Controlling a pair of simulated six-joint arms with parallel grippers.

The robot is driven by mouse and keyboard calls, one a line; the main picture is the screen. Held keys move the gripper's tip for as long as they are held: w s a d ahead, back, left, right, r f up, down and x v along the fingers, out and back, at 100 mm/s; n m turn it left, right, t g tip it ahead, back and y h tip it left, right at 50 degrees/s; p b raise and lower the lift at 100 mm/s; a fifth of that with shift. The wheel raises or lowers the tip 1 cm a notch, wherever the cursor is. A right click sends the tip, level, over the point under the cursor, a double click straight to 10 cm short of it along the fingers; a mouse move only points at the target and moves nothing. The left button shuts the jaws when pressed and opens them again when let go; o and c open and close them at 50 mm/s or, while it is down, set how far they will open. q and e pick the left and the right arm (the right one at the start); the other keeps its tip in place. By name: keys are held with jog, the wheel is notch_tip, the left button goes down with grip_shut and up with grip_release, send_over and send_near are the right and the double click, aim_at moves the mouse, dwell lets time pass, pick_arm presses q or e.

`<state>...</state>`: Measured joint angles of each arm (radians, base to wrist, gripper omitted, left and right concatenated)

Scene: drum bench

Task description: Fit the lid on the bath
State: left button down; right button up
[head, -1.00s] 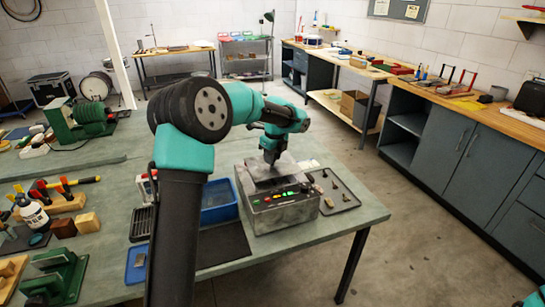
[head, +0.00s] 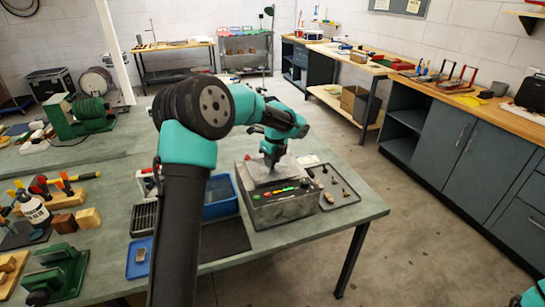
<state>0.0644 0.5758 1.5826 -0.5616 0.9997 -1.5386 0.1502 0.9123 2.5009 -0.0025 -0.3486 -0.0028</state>
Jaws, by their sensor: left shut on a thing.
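The bath (head: 285,211) is a grey metal box with a dark front panel of lit green and red buttons, standing near the right end of the green bench. My left gripper (head: 270,163) is above it, pointing down and shut on the lid (head: 262,175), a flat grey plate. The lid lies level over the bath's top opening. I cannot tell whether it touches the rim. The gripper hides part of the lid and the far rim. My right gripper is out of view.
A blue bin (head: 219,208) stands close left of the bath. A dark tray (head: 338,188) with small metal parts lies to its right. A black mat (head: 224,241) lies in front of the bin. The bench's right edge is close by.

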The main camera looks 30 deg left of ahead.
aim_at(277, 169)
pick_arm(q)
jog(key=shift+f, duration=0.25)
jog(key=shift+f, duration=0.45)
dwell(0.6)
jog(key=c, duration=0.8)
grip_release()
jog(key=shift+r, duration=0.1)
jog(key=r, duration=0.5)
jog(key=d+r, duration=0.1)
jog(key=r, duration=0.5)
jog(key=d+r, duration=0.1)
jog(key=r, duration=0.5)
jog(key=shift+s, duration=0.2)
